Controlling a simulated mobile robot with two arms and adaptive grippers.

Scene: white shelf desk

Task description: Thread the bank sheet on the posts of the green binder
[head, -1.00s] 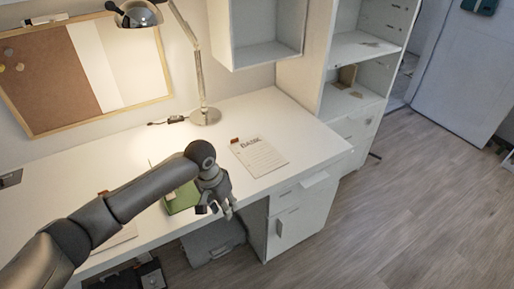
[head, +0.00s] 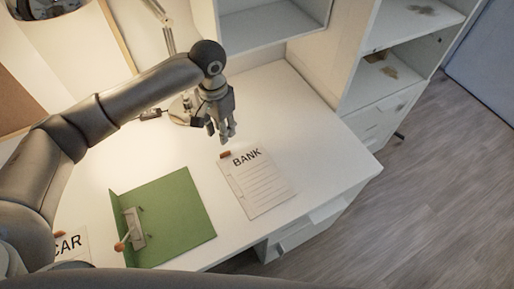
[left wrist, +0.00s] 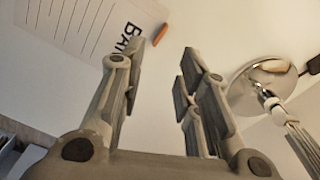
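The bank sheet (head: 262,188) lies flat on the white desk, with lined text and a small brown tab (head: 225,154) at its top left corner. The green binder (head: 183,215) lies open to its left, with a metal post mechanism (head: 135,228) and an orange-knobbed lever. My left gripper (head: 224,138) is above the desk just behind the sheet's tab. In the left wrist view its fingers (left wrist: 163,50) are apart with nothing between them; the bank sheet (left wrist: 85,22) and the tab (left wrist: 160,34) show beyond them. My right gripper is not in view.
A sheet marked CAR (head: 75,245) lies left of the binder, partly hidden by my arm. The lamp base (head: 182,108) stands behind my left gripper and also shows in the left wrist view (left wrist: 262,88). The desk right of the bank sheet is clear.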

